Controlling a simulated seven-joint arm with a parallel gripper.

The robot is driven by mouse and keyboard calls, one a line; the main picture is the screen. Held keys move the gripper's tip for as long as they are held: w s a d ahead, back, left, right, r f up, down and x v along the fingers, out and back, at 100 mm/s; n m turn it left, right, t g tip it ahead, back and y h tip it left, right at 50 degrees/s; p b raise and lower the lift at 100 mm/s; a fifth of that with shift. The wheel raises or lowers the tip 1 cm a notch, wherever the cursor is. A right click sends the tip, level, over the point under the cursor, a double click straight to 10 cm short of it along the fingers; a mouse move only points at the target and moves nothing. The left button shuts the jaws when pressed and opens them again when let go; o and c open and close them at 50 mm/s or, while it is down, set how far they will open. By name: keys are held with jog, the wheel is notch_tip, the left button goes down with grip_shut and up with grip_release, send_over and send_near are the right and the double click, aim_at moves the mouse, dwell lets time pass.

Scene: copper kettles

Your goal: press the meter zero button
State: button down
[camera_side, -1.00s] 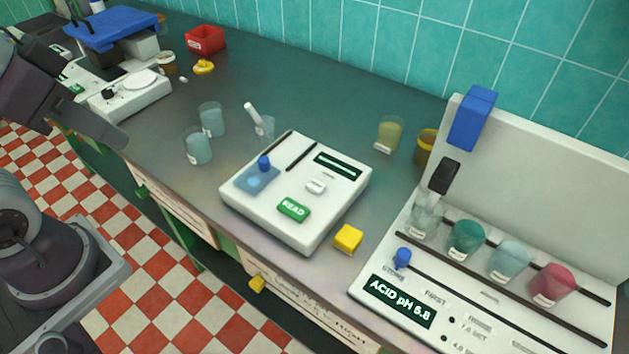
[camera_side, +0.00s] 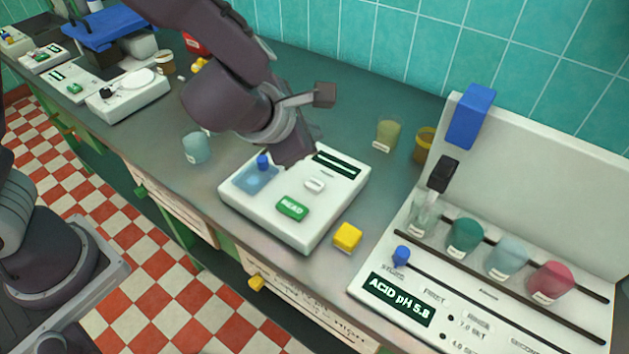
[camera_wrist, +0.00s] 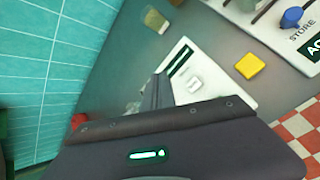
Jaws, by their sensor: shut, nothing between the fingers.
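The meter (camera_side: 265,215) is a white box on the bench with a dark display, a green READ button (camera_side: 292,207), a blue knob and a blue pad. A small white button (camera_side: 315,185), with lettering too small to read, sits between the display and READ; it also shows in the wrist view (camera_wrist: 193,83). My gripper (camera_side: 293,156) is over the back part of the meter, left of and behind the white button in the side view. In the wrist view my shut, empty fingers (camera_wrist: 158,88) are left of the white button, apart from it in the picture. Their height above the meter is unclear.
A yellow block (camera_side: 347,236) lies right of the meter. Beakers stand around it, one pale blue (camera_side: 197,148) at left and one yellowish (camera_side: 387,135) behind. A white rack panel (camera_side: 480,285) with several coloured beakers is at right. The tiled wall is behind.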

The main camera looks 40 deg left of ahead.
aim_at(312, 186)
jog(key=shift+d+f, duration=0.1)
jog(key=shift+f, duration=0.05)
jog(key=shift+f, duration=4.35)
jog(key=shift+f, duration=0.4)
jog(key=shift+f, duration=0.45)
jog(key=shift+r, duration=0.85)
